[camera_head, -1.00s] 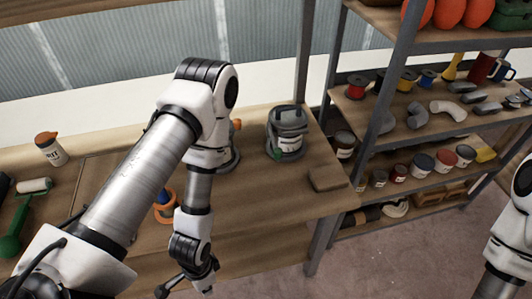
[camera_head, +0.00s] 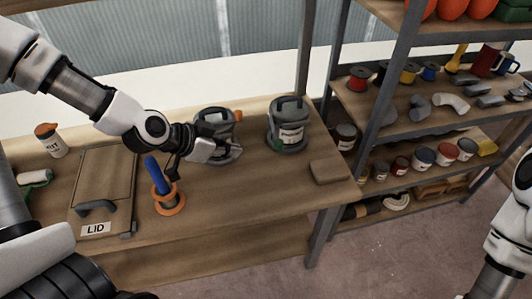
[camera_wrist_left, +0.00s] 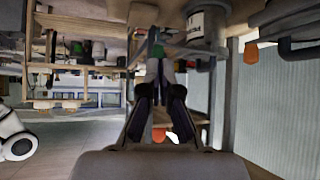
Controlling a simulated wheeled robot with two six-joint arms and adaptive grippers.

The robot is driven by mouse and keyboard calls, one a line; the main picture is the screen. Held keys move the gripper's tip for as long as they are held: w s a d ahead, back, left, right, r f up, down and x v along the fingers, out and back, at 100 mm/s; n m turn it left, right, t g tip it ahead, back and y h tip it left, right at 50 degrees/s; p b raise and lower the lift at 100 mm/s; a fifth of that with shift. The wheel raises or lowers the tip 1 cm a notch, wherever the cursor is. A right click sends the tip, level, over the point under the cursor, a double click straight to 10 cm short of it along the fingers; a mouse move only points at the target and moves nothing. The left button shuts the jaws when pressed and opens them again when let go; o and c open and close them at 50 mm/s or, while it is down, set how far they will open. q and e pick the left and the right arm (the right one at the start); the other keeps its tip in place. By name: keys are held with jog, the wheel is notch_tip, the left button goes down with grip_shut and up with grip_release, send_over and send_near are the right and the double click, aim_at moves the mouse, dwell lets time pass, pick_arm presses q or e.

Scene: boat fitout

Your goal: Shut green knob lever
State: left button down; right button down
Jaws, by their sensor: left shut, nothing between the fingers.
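The green knob (camera_head: 278,146) sits low on the front left of a grey canister-like unit (camera_head: 290,119) with a top handle and white label, on the wooden bench. In the left wrist view, the green knob (camera_wrist_left: 159,51) shows just beyond my fingertips, beside the grey unit (camera_wrist_left: 205,22). The lever's exact angle is too small to tell. My left gripper (camera_head: 238,151) is shut and empty, pointing right toward the knob with a gap left between them. Its closed fingers also show in the left wrist view (camera_wrist_left: 160,72). My right arm shows at the right edge; its gripper is out of view.
A similar grey unit (camera_head: 213,121) with an orange knob (camera_head: 239,116) stands behind my left gripper. An orange ring stand with a blue-handled tool (camera_head: 155,175), a board marked LID (camera_head: 105,180) and a brown block (camera_head: 326,171) are on the bench. Shelves stand right.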

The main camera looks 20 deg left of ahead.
pick_arm(q)
jog(key=w+d+f+p, duration=0.1)
jog(key=w+d+f, duration=0.3)
jog(key=w, duration=0.3)
jog(key=shift+w+d, duration=0.3)
jog(key=shift+d, duration=0.45)
pick_arm(e)
jog(key=shift+f, duration=0.1)
pick_arm(q)
jog(key=shift+f, duration=0.2)
jog(key=shift+w+d, duration=0.1)
pick_arm(e)
jog(key=shift+d+f, duration=0.1)
